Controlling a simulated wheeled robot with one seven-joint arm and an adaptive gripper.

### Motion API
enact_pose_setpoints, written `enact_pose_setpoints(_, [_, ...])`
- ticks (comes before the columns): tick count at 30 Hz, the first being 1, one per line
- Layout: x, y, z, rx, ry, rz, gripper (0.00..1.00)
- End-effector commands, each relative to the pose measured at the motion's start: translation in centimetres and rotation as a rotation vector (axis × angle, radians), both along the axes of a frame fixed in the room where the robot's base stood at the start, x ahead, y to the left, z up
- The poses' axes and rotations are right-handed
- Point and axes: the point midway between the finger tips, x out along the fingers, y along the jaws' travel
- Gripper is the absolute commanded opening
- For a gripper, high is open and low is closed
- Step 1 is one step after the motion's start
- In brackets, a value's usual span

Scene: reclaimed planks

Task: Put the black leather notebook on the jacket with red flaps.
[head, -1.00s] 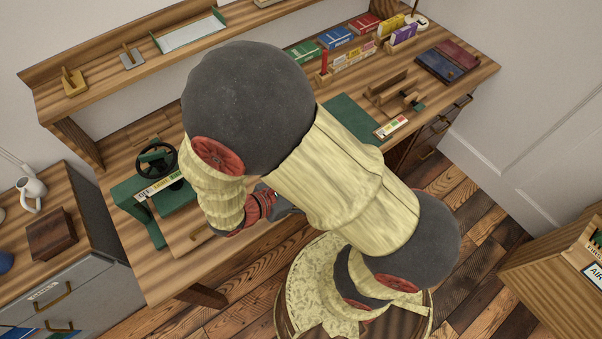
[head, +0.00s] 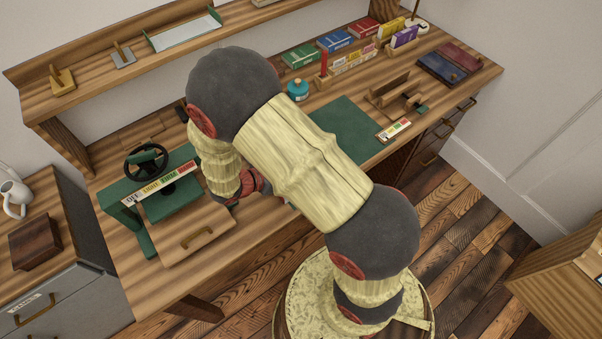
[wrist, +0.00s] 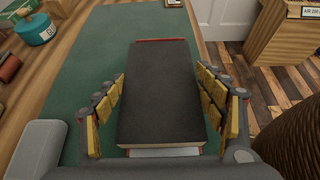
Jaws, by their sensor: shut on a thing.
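The black notebook (wrist: 162,90) lies between the two yellow-padded fingers of my gripper (wrist: 160,76) in the wrist view, and the gripper is shut on it. Its pale page edge faces the near side. A thin red strip (wrist: 160,40) shows along its far edge, and a white strip with red corners shows below its near edge. These may belong to the jacket with red flaps, but the notebook covers most of that area and I cannot tell. The green mat (wrist: 85,85) is beneath. In the head view my arm hides the notebook and fingers.
A press with a black wheel (head: 146,162) stands at the left of the desk. Wooden stands (head: 395,92) and dark books (head: 449,62) are at the right. Much of the mat is clear.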

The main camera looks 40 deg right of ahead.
Motion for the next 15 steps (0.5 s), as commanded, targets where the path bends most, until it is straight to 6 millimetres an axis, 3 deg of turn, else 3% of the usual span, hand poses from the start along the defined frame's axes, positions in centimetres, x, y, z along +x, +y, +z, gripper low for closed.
enact_pose_setpoints(1, [-0.2, 0.0, -1.4, -0.001, 0.005, 0.001, 0.39])
enact_pose_setpoints(4, [-0.1, 0.0, -2.6, -0.001, 0.003, 0.001, 0.39])
enact_pose_setpoints(15, [-0.1, 0.0, -2.8, -0.001, 0.001, 0.000, 0.39])
